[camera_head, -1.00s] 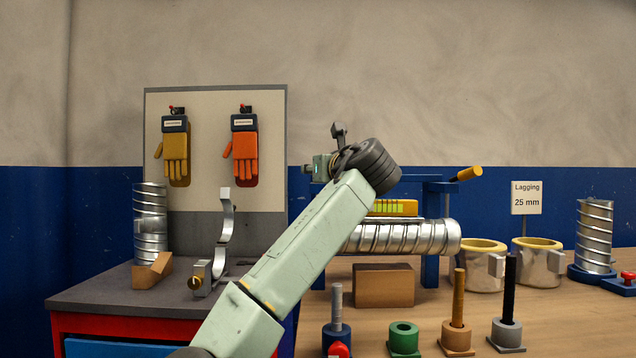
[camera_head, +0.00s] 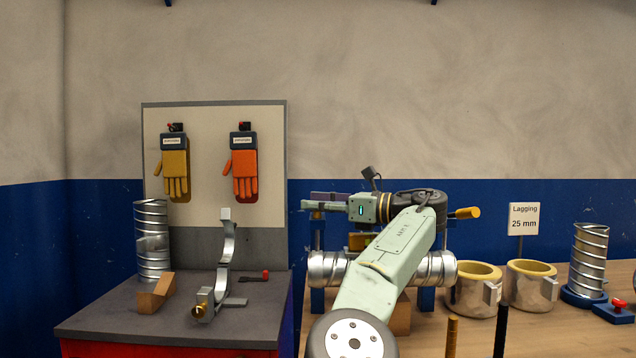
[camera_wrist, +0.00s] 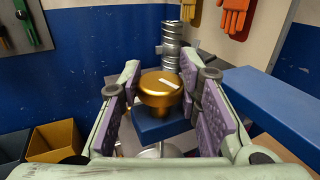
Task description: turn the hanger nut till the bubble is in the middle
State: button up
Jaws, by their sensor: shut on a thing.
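The hanger nut (camera_wrist: 158,95) is a round brass knob with a white mark on top, above a blue block of the hanger frame (camera_wrist: 160,125). In the wrist view my gripper (camera_wrist: 163,85) has its purple-padded fingers on both sides of the nut, shut on it. The spiral duct (camera_head: 328,268) runs level behind my arm.
A blue-grey bench (camera_head: 180,322) at left holds a steel strap (camera_head: 226,245), a wooden wedge (camera_head: 155,292) and a standing duct piece (camera_head: 151,240). Lagging shells (camera_head: 473,290) stand right of the duct. Upright posts (camera_head: 500,332) stand in front.

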jog(key=shift+r+n+g+y+p, duration=0.1)
jog(key=shift+n+g+y+p, duration=0.3)
jog(key=shift+g+p, duration=0.5)
jog(key=shift+a+f+p, duration=0.1)
jog(key=shift+f+p, duration=0.1)
jog(key=shift+p, duration=0.1)
jog(key=o, duration=1.2)
jog(key=shift+c, duration=0.2)
jog(key=shift+f+b, duration=0.1)
jog(key=shift+b, duration=0.5)
